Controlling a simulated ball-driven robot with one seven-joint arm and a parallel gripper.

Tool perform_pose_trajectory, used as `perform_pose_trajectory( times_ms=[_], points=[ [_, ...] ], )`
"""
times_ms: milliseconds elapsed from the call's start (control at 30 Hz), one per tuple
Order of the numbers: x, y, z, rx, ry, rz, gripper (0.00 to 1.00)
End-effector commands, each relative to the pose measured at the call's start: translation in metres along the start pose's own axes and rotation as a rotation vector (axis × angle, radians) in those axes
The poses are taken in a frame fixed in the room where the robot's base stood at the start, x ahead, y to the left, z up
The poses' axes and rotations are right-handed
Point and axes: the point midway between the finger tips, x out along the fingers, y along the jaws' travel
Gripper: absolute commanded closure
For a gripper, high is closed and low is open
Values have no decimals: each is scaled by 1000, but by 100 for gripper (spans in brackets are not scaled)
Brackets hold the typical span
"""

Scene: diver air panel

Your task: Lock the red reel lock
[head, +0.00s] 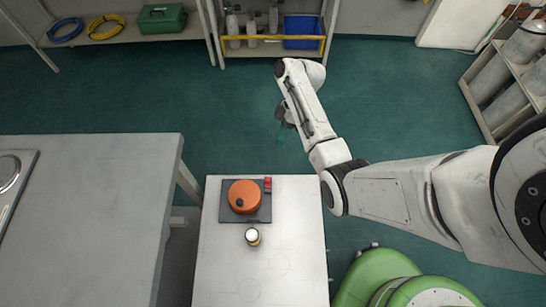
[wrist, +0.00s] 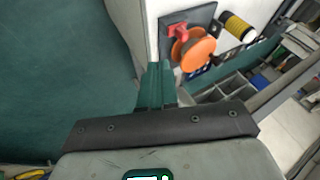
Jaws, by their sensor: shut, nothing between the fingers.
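The red reel lock (head: 268,184) is a small red part at the far right corner of a dark square plate (head: 227,214). In the wrist view the red lock (wrist: 178,31) looks like a small bracket beside the orange reel (wrist: 196,50); its exact setting cannot be told. The orange reel (head: 243,198) with a dark knob lies on the plate. My gripper (head: 281,132) is beyond the far edge of the white table, apart from the lock. Its teal fingers (wrist: 157,75) are shut and empty, below and left of the lock in the wrist view.
A yellow and black cylinder with a pale top (head: 252,237) stands on the white table (head: 290,275) near the plate. A grey bench (head: 90,220) is at the left. Shelves hold a blue bin (head: 302,30) at the back. Green floor beyond the table is clear.

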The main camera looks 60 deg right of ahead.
Motion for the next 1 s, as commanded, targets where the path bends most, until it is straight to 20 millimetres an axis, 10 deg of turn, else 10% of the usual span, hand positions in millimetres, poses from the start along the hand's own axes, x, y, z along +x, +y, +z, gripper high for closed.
perform_pose_trajectory(
  times_ms=[567, 1000],
  points=[
    [-6, 9, 1, -49, 37, -19, 100],
    [55, 7, -1, -48, 35, -22, 100]
  ],
)
